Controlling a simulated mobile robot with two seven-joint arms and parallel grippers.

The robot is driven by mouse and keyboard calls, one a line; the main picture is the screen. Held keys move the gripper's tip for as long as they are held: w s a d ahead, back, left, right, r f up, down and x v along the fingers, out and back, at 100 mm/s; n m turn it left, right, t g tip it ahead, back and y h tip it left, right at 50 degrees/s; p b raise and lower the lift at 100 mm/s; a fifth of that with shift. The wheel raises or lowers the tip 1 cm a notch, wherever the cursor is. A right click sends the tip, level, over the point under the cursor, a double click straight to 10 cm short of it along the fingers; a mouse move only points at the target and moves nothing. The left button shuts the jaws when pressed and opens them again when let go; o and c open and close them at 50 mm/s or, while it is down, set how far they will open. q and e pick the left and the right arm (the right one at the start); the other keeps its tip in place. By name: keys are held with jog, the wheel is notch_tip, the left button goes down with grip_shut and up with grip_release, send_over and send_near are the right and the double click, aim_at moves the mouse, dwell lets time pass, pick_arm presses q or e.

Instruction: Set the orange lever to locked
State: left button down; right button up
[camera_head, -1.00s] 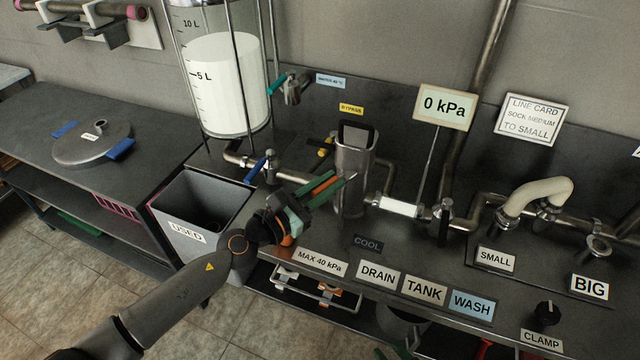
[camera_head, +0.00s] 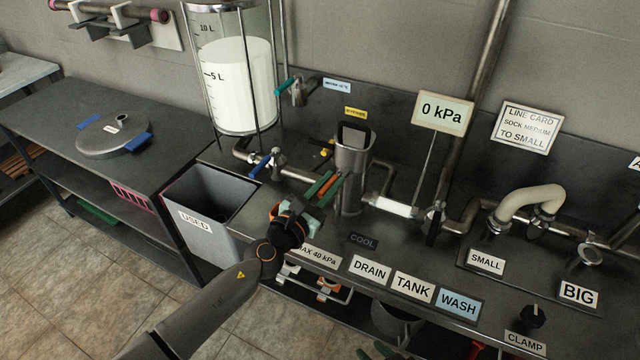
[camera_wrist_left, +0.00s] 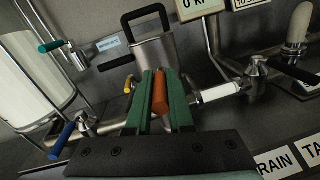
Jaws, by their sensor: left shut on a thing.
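The orange lever (camera_wrist_left: 160,92) shows between the green fingers of my left gripper (camera_wrist_left: 160,100) in the left wrist view. My left gripper (camera_head: 323,186) is shut on it, in front of the steel housing with a black loop handle (camera_head: 355,160). In the head view only a thin orange strip of the lever (camera_head: 331,185) shows between the fingers. The lever's base is hidden. No lock marking is readable. Part of my right gripper (camera_head: 376,350) shows at the bottom edge of the head view, and its opening is unclear.
A blue-handled valve (camera_head: 262,165) and a clear tank of white liquid (camera_head: 240,85) stand to the left. A grey USED bin (camera_head: 195,222) is at the bench's left. The pressure sign (camera_head: 441,111) reads 0 kPa. Pipes run along the right.

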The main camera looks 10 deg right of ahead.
pick_arm(q)
jog(key=shift+s+y, duration=0.1)
jog(key=shift+y, duration=0.2)
dwell(0.4)
jog(key=c, duration=0.8)
grip_release()
jog(key=shift+s+a+p, duration=0.2)
jog(key=shift+a+p, duration=0.05)
jog(key=shift+p, duration=0.1)
jog(key=p+v, duration=0.2)
jog(key=v, duration=0.9)
jog(key=shift+s+a+f+p, duration=0.15)
jog(key=shift+s+a+p, duration=0.05)
jog(key=shift+s+p, duration=0.1)
